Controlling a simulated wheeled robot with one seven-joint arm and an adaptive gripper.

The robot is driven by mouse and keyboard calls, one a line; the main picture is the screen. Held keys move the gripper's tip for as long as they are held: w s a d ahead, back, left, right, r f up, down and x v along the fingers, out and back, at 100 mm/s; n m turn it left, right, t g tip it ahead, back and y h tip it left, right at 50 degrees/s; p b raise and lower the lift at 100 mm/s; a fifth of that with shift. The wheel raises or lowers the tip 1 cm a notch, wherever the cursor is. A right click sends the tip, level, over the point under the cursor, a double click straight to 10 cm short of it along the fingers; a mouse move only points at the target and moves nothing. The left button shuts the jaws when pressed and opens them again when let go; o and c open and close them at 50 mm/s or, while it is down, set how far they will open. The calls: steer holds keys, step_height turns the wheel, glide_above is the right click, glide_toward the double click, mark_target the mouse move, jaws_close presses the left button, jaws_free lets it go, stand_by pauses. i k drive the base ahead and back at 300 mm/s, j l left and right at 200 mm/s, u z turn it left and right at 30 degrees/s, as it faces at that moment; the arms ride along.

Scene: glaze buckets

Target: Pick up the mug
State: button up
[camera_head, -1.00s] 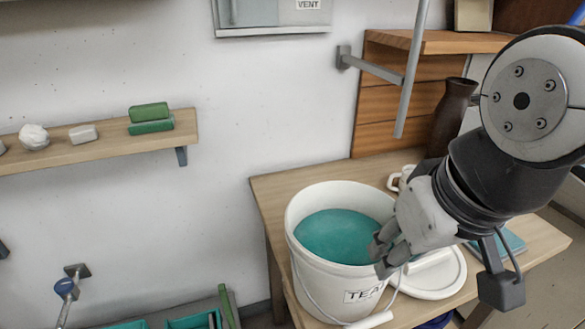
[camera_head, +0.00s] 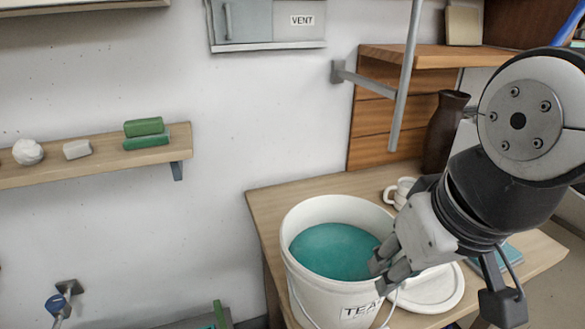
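The white mug (camera_head: 402,189) stands on the wooden table (camera_head: 268,205), behind and to the right of the bucket. Its handle points left, and my arm hides part of its right side. My gripper (camera_head: 382,277) is in front of the mug, over the right rim of the white bucket (camera_head: 299,275). Its fingers point down and left, and I see nothing between them. I cannot tell how far apart the fingertips are.
The bucket holds teal glaze (camera_head: 335,250). A white lid (camera_head: 436,292) lies to its right. A dark brown vase (camera_head: 440,130) stands behind the mug. A vertical grey pole (camera_head: 405,85) hangs above the table. The table's left back corner is bare.

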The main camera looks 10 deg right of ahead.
mark_target(404, 185)
steer(key=z, duration=0.65)
steer(key=i+l+u, duration=0.1)
steer(key=l, duration=0.5)
steer(key=i+l+u, duration=0.15)
steer(key=l, duration=0.45)
steer(key=l+u, duration=0.1)
steer(key=l, duration=0.55)
steer(key=i, duration=0.5)
